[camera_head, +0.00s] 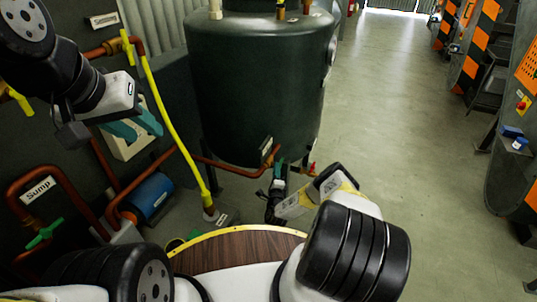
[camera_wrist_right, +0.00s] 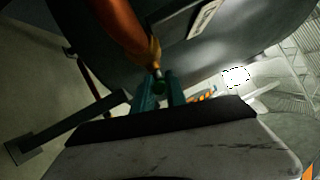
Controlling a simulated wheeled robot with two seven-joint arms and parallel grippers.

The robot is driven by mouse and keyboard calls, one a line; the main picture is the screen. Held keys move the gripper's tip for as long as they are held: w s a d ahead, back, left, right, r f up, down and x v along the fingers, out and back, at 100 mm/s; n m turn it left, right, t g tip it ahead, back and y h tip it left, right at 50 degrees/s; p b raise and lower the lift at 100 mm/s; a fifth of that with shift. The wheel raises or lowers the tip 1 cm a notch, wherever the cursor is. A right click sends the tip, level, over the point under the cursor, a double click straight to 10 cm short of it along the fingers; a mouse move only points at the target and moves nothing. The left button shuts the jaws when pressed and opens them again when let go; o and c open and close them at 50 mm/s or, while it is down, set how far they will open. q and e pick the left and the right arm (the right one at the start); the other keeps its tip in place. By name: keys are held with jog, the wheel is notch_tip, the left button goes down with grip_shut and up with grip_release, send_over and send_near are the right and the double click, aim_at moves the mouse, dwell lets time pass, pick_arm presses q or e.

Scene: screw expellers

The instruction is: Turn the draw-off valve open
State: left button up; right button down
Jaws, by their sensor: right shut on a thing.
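The draw-off valve shows in the right wrist view as a brass fitting (camera_wrist_right: 154,56) at the end of a thick copper pipe, with a small dark green part (camera_wrist_right: 159,87) below it. My right gripper (camera_wrist_right: 160,92) is shut on that green part, a teal finger on each side. In the head view my right gripper (camera_head: 279,172) is low at the front of the dark tank (camera_head: 255,80), and the valve is mostly hidden there. My left gripper (camera_head: 136,126) is open and empty at the left, in front of a pale box.
A copper pipe (camera_head: 230,164) runs along the tank's foot, under a small label plate (camera_head: 266,148). A yellow hose (camera_head: 172,120), a blue motor (camera_head: 151,194) and sump pipes (camera_head: 45,172) crowd the left. The floor (camera_head: 400,120) to the right is clear.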

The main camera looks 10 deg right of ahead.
jog(key=c, duration=1.4)
grip_release()
jog(key=shift+w+d, duration=0.2)
jog(key=shift+d, duration=0.15)
jog(key=shift+o, duration=0.2)
jog(key=shift+a, duration=0.1)
jog(key=shift+s, duration=0.1)
jog(key=shift+s+a, duration=0.1)
jog(key=shift+s, duration=0.05)
jog(key=r+v, duration=0.1)
jog(key=v, duration=0.6)
jog(key=shift+s+f, duration=0.2)
jog(key=shift+f, duration=0.3)
